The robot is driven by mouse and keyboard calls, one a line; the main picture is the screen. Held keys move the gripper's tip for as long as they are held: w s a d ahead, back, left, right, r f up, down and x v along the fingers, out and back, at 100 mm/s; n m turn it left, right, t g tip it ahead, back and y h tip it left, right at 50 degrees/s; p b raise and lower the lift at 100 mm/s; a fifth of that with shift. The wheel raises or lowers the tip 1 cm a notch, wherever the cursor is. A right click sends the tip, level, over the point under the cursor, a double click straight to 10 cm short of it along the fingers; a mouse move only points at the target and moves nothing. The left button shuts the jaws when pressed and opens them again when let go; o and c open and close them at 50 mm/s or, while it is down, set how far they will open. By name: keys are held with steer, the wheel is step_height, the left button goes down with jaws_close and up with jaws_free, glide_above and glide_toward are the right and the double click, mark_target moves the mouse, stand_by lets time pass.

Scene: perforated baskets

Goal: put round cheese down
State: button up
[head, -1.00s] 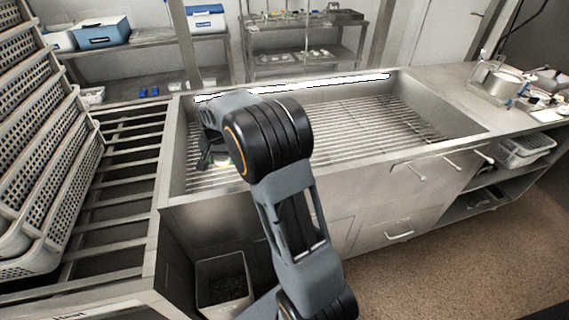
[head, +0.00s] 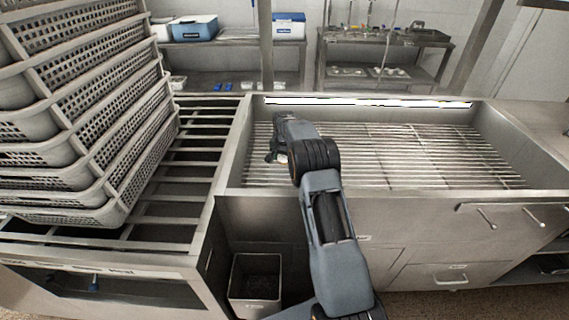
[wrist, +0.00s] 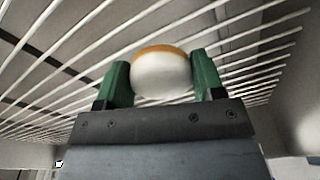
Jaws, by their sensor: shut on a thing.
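The round cheese (wrist: 161,76), white with an orange-brown edge, is between the two green fingers of my gripper (wrist: 160,68) in the wrist view. The fingers touch it on both sides. In the head view, my gripper (head: 277,153) is over the left part of the sunken basin with a wire rack (head: 400,155). The arm mostly hides the cheese there. In the wrist view, the rack's bars (wrist: 245,40) show beyond the cheese. I cannot tell how far the cheese is from the bars.
Stacked perforated baskets (head: 95,130) lean on a slatted metal bench (head: 185,190) at the left. A metal bin (head: 255,285) stands below, between bench and basin. The right part of the rack is clear. Shelves with cool boxes (head: 194,28) stand behind.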

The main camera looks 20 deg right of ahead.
mark_target(284, 168)
steer(key=shift+w+f, duration=0.15)
steer(key=shift+f, duration=0.1)
steer(key=shift+w+d+f, duration=0.1)
steer(key=shift+f, duration=1.55)
